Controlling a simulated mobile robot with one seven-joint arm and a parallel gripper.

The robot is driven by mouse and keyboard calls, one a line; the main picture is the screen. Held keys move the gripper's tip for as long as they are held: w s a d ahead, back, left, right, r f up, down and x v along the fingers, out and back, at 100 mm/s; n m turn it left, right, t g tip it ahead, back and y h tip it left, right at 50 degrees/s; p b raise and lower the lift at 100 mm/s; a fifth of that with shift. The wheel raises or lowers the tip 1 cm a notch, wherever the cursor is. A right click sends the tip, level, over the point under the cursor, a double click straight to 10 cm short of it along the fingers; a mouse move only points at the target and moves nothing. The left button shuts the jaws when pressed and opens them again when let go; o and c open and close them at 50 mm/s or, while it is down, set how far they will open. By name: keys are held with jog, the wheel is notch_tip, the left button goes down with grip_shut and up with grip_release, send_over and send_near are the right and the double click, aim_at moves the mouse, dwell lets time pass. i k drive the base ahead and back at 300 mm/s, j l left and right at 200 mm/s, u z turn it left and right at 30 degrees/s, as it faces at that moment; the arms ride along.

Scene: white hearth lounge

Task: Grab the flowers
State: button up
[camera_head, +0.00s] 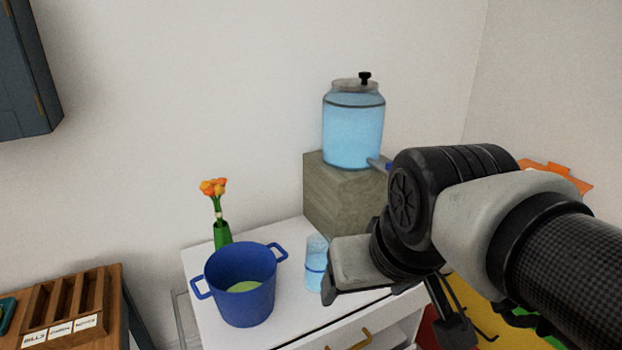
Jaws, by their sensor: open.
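The flowers (214,190) are orange blooms on thin stems in a green vase (222,235). They stand upright near the back left of a white cabinet (300,317), close to the wall. A blue two-handled pot (240,285) stands in front of the vase and hides its lower part. My gripper (388,312) is at the lower right of the head view, to the right of the flowers and well apart from them. It is open, with nothing seen between its fingers. My arm partly hides the cabinet's right side.
A blue-tinted glass (316,262) stands right of the pot. Behind it, a drink dispenser (353,130) with blue liquid sits on a grey block (335,195). A wooden sorter (65,308) is at lower left. A dark wall cabinet (25,75) hangs upper left. Free air surrounds the blooms.

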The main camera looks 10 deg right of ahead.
aim_at(211, 188)
jog(key=j+z, duration=0.25)
jog(key=j, duration=0.4)
jog(key=k+j+z, duration=0.1)
jog(key=j+z, duration=0.2)
jog(key=j, duration=0.35)
